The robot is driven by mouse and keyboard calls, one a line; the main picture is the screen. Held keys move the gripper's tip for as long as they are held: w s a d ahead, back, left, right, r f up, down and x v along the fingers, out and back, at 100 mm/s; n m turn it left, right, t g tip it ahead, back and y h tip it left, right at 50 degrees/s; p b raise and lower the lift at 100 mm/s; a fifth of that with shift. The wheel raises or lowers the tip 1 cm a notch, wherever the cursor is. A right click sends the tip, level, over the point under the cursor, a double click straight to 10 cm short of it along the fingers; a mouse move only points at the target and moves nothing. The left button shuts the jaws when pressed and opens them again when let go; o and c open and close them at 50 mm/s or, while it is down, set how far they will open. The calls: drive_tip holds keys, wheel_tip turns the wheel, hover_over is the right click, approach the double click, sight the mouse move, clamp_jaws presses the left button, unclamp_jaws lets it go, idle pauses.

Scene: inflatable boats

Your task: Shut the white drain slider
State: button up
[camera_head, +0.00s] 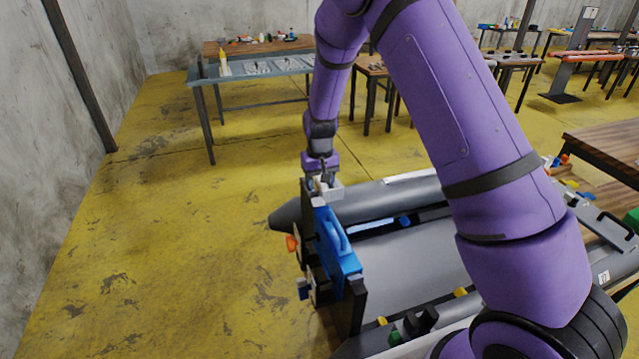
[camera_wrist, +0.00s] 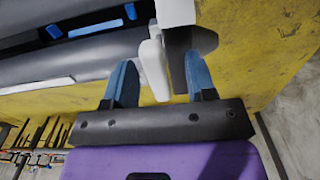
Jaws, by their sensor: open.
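The white drain slider (camera_wrist: 154,68) shows in the wrist view as a white tab beside the dark transom board (camera_wrist: 181,45), with a white block (camera_wrist: 175,11) just beyond. My gripper (camera_wrist: 161,62) is open, its two blue fingers on either side of the white tab and the board edge. A gap shows between the left finger and the tab; the right finger is close to the board, and I cannot tell whether it touches. In the head view my gripper (camera_head: 322,178) points down at the top far end of the transom, by a white piece (camera_head: 331,190). My fingers partly hide the slider there.
The grey inflatable boat (camera_head: 380,200) lies right of the transom. A blue pad (camera_head: 335,240) is on the transom, with an orange knob (camera_head: 291,243) on its outer side. The yellow floor at left is clear. A grey table (camera_head: 255,72) stands behind.

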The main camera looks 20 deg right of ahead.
drive_tip(key=shift+r, duration=3.25)
drive_tip(key=s+d+r+t+y, duration=0.1)
drive_tip(key=s+d+r, duration=0.1)
drive_tip(key=s+r, duration=0.7)
drive_tip(key=s+d+r+t, duration=0.15)
drive_tip(key=s+r, duration=0.45)
drive_tip(key=r, duration=0.6)
drive_tip(key=s+d+r+t, duration=0.1)
drive_tip(key=s+r, duration=0.2)
drive_tip(key=s, duration=0.8)
drive_tip(key=s+d+r+t+h, duration=0.1)
drive_tip(key=s+d+r, duration=0.1)
drive_tip(key=s, duration=0.9)
drive_tip(key=shift+s+d+r+t, duration=0.2)
drive_tip(key=shift+s+r+t, duration=0.15)
drive_tip(key=shift+r, duration=0.5)
